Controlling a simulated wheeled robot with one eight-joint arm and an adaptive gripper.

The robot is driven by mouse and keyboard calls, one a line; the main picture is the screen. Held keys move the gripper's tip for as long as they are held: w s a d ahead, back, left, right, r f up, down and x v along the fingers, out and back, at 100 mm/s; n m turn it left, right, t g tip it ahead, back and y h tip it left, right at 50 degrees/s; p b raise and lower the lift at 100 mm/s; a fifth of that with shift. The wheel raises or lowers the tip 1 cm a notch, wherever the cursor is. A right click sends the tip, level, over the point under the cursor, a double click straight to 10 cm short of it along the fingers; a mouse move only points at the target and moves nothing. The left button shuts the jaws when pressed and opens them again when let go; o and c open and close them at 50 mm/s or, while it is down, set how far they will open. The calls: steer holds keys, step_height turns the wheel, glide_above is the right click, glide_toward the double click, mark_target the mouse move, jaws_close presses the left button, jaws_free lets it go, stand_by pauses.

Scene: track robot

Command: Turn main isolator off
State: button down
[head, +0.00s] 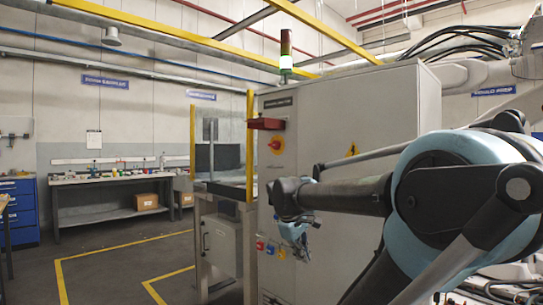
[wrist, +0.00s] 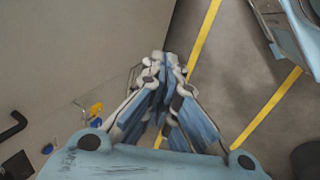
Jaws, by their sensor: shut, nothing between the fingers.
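The main isolator (head: 276,144) is a red rotary knob on a yellow disc. It sits high on the front of a tall grey cabinet (head: 340,118), and it is not visible in the wrist view. My gripper (head: 302,250) hangs low in front of the cabinet, below and slightly right of the isolator and apart from it. In the wrist view my gripper (wrist: 165,62) has its blue fingers brought together at the tips with nothing between them.
Small coloured padlocks (head: 270,248) hang low on the cabinet. A fence with a yellow post (head: 250,150) stands left of the cabinet. A workbench (head: 110,185) is farther back; the floor between is clear.

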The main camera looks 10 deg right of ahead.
mark_target(275, 145)
steer(key=w+a+r+n+t+h, duration=0.3)
steer(key=w+r+n, duration=0.6)
steer(key=w+r, duration=1)
steer(key=w+a+r+n+t+h, duration=0.1)
steer(key=w+a+r+n+h, duration=0.1)
steer(key=w+a+r+n, duration=0.5)
steer(key=w+a+r+n+t+h, duration=0.1)
steer(key=w+r+n+t+h, duration=0.15)
steer(key=w+r, duration=0.55)
steer(key=shift+m+g, duration=0.45)
steer(key=x, duration=0.4)
steer(key=a+f+x, duration=0.1)
steer(key=x, duration=0.3)
steer(key=w+x, duration=0.1)
steer(key=x, duration=0.3)
steer(key=shift+w+f, duration=0.1)
steer(key=shift+f, duration=0.15)
step_height(275, 145, up, 2)
steer(key=shift+r, duration=1)
